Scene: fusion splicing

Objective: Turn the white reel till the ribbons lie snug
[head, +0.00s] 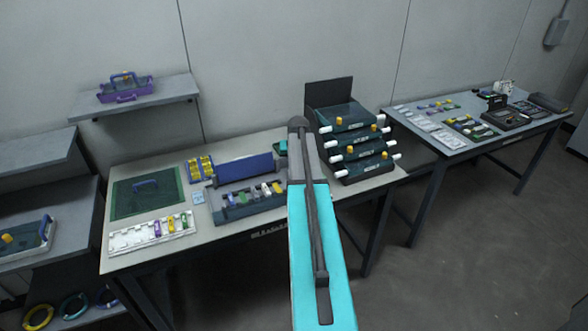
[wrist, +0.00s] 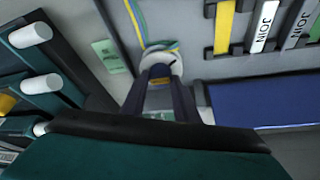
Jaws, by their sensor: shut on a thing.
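The white reel (wrist: 164,57) shows in the upper middle of the wrist view. Yellow, green and blue ribbons (wrist: 139,22) run down to it from the top and pass at its far side; I cannot tell how snugly they lie. My gripper (wrist: 160,72) has its two dark fingers at the reel's near side, shut on it. The fingers cover part of the reel. In the head view my arm hides both the gripper and the reel.
Stacked trays with white knobs (wrist: 40,85) stand close on the left. A green mat (head: 130,200) lies at the table's left.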

